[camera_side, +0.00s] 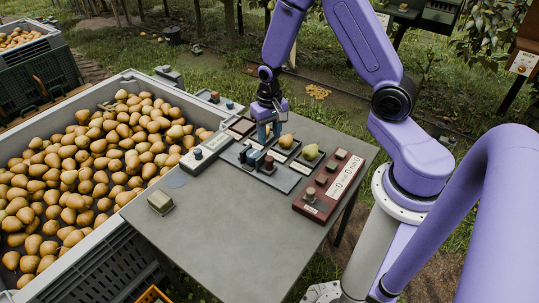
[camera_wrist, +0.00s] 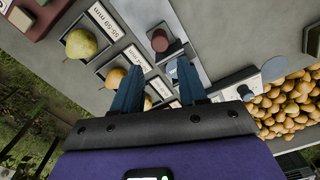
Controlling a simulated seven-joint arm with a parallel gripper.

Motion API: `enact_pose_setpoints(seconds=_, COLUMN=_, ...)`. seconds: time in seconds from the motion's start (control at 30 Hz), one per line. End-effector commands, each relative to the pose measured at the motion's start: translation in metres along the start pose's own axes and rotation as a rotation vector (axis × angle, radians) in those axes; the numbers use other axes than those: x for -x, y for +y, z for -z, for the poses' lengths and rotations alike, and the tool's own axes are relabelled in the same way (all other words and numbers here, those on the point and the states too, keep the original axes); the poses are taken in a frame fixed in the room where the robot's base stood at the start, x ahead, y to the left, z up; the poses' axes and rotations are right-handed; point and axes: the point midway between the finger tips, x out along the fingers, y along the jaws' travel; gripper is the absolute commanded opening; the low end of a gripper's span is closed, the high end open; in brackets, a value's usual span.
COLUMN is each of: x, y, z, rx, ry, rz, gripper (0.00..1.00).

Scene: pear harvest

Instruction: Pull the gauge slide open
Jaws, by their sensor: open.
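My gripper (camera_side: 268,132) is over the far side of the gauge on the grey table, fingers pointing down. In the wrist view my gripper (camera_wrist: 155,75) shows two dark blue fingers spread apart with nothing clasped. The gauge (camera_side: 283,180) is a flat grey plate with trays, blue handle blocks (camera_side: 253,156) and a red-brown knob (camera_side: 268,163). The red-brown knob (camera_wrist: 160,41) also shows in the wrist view. A blue-grey knob (camera_wrist: 173,68) is beside the right finger; contact is unclear. Which part is the slide is not clear.
An orange pear (camera_side: 286,141) and a green pear (camera_side: 310,152) sit in gauge trays. A red panel (camera_side: 314,203) stands right, a white-labelled unit (camera_side: 210,150) left. A pear-filled crate (camera_side: 84,117) borders the table. The front tabletop is mostly clear, with a small olive block (camera_side: 160,201).

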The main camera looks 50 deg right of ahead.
Motion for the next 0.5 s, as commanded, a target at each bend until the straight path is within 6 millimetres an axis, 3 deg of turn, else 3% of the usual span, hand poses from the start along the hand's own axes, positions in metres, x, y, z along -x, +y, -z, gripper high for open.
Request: enact_pose_setpoints(seconds=0.5, x=-0.07, y=0.0, z=-0.001, rx=0.0, ry=-0.002, rz=-0.001, gripper=0.42)
